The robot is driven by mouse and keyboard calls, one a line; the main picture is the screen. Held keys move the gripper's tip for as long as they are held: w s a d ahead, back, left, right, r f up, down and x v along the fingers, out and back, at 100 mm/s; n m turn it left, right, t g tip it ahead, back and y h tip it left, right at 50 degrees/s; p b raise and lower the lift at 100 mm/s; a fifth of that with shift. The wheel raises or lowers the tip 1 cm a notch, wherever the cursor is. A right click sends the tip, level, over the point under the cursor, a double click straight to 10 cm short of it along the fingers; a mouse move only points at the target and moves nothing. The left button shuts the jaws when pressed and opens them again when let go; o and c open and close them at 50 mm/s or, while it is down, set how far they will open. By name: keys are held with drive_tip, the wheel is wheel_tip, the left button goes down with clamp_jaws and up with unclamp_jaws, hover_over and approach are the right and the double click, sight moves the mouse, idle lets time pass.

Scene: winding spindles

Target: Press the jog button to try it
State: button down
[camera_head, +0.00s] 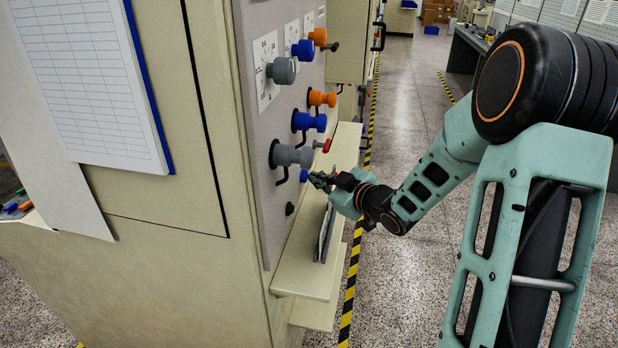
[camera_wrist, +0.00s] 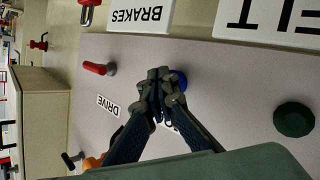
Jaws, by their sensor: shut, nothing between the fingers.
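A blue button (camera_head: 304,176) sits low on the grey control panel (camera_head: 262,215), to the left of my gripper (camera_head: 322,181). In the wrist view the blue button (camera_wrist: 181,80) is partly hidden behind the fingertips of my gripper (camera_wrist: 160,88). The fingers are shut together and empty, with the tips at or very near the button; I cannot tell whether they touch it. A label beside it is mostly covered by the fingers, so I cannot read which button it names. A dark green button (camera_wrist: 294,119) stands apart on the panel; it also shows in the head view (camera_head: 290,208).
A red lever (camera_wrist: 99,68) is near the label DRIVE (camera_wrist: 108,106). Grey (camera_head: 290,155), blue (camera_head: 310,121) and orange (camera_head: 320,98) knobs project from the panel above. A cream ledge (camera_head: 300,270) runs below my gripper. The speckled floor (camera_head: 410,290) is clear.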

drive_tip(key=shift+d, duration=0.1)
idle(0.3)
drive_tip(key=shift+s+d, duration=0.3)
drive_tip(key=shift+d, duration=0.4)
drive_tip(key=shift+s+d+p, duration=0.25)
drive_tip(key=shift+d+p, duration=0.05)
drive_tip(key=shift+d, duration=0.5)
drive_tip(key=shift+s+d+p, duration=0.3)
drive_tip(key=shift+d, duration=0.5)
drive_tip(key=shift+s+d+p, duration=0.25)
drive_tip(key=shift+d+p, duration=0.05)
drive_tip(key=shift+d, duration=0.5)
